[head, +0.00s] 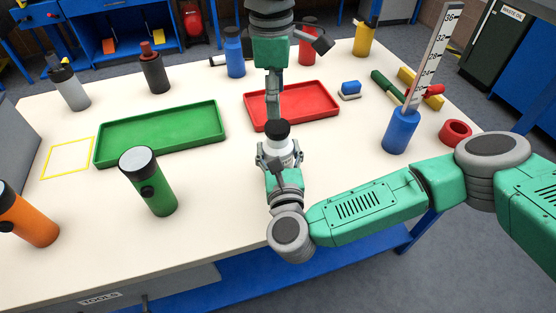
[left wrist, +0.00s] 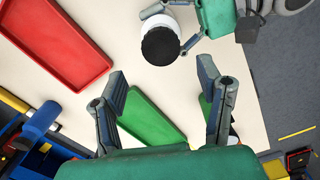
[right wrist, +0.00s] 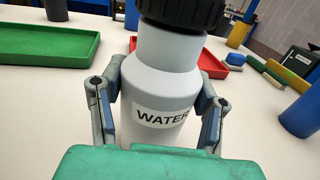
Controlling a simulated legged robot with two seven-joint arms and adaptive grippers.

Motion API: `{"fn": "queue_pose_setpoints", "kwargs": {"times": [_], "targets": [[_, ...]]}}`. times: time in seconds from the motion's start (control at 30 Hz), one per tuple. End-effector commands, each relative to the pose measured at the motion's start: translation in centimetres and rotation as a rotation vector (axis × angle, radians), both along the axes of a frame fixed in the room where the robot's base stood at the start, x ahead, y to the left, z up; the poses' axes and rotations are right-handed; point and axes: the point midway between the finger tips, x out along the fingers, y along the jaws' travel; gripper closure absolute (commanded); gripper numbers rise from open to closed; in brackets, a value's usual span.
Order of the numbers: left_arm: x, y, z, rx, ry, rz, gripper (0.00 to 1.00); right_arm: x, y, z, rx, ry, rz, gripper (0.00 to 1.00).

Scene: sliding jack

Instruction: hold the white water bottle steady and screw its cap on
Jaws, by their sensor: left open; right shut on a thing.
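The white water bottle (head: 279,150) stands upright near the middle of the table, its "WATER" label facing my right wrist camera (right wrist: 160,118). A black ribbed cap (head: 277,130) sits on top of its neck; I cannot tell how tightly. In the left wrist view the cap (left wrist: 160,46) lies beyond the fingertips, towards the picture's top. My right gripper (head: 279,160) is shut around the bottle's body from the near side; its fingers flank the bottle in the right wrist view (right wrist: 160,95). My left gripper (head: 273,105) is open and empty, hanging just behind and above the cap, apart from it.
A red tray (head: 318,118) lies behind the bottle and a green tray (head: 120,155) to the left. A green bottle (head: 155,190) stands at front left. A blue container (head: 400,132) with a ruler and a red ring (head: 455,133) are at right.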

Motion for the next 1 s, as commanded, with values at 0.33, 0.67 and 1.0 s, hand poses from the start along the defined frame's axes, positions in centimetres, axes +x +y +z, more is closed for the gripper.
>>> {"fn": "queue_pose_setpoints", "kwargs": {"times": [0.33,0.67,1.0], "targets": [[-0.1,-0.1,-4.4,0.000,0.005,-0.001,0.40,0.0,0.0,0.0,0.000,0.000,0.001,1.00],[0.0,-0.3,-7.7,-0.001,0.001,-0.001,0.40,0.0,0.0,0.0,0.000,0.000,0.001,1.00],[0.0,-0.3,-7.9,-0.001,0.000,-0.001,0.47,0.0,0.0,0.0,0.000,0.000,0.001,1.00]]}}
